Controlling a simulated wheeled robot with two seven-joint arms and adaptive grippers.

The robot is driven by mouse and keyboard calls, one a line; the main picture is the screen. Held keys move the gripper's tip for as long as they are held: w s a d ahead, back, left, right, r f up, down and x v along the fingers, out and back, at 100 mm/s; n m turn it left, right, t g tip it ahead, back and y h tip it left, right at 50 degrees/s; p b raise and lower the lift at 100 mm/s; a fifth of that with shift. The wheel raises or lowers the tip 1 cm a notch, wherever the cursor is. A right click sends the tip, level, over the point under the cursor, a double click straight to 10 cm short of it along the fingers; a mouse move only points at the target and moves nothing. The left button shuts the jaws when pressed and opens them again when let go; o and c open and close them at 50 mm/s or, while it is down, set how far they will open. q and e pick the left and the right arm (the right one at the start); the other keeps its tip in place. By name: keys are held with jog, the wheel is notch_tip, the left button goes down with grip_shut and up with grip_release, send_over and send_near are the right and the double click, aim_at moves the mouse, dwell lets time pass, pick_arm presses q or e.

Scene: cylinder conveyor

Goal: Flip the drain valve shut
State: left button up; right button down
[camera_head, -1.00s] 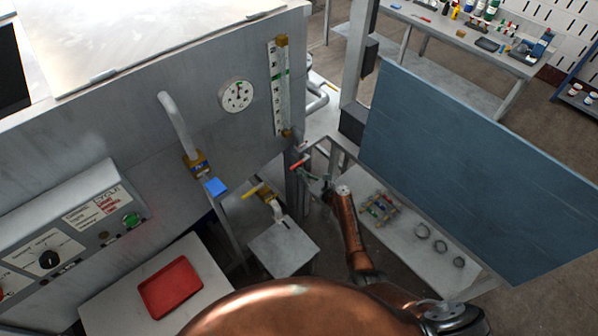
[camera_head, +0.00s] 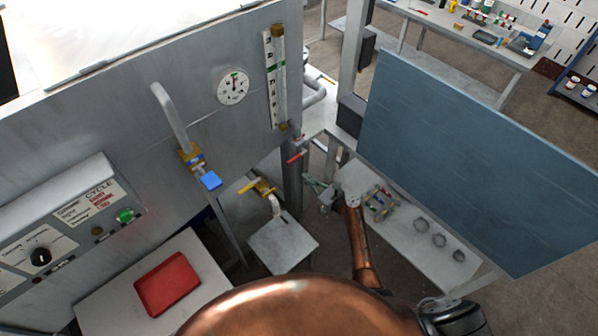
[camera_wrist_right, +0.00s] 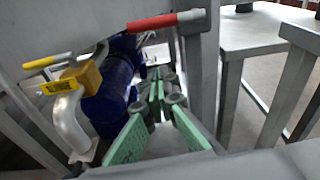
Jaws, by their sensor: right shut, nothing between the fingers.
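A valve with a yellow lever (camera_head: 248,185) and a brass body (camera_head: 264,188) sits low under the machine, above a bent pipe. Its lever (camera_wrist_right: 48,61) and tagged brass body (camera_wrist_right: 80,78) show at left in the right wrist view. A red lever (camera_head: 295,158) sticks out near the machine's corner post; it crosses the top of the wrist view (camera_wrist_right: 152,23). I cannot tell which is labelled the drain valve. My right gripper (camera_head: 316,187), with green fingers (camera_wrist_right: 157,88), is shut and empty, below the red lever and right of the yellow one, apparently apart from both. My left gripper is out of view.
A blue-handled valve (camera_head: 208,180) is on the machine front. A grey box (camera_head: 283,243) stands under the yellow-levered valve. A blue panel (camera_head: 470,160) and a low shelf (camera_head: 405,248) with rings are at right. A blue cylinder (camera_wrist_right: 115,95) lies behind my fingers.

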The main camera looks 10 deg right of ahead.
jog(key=shift+v, duration=1.3)
jog(key=shift+a+f, duration=0.1)
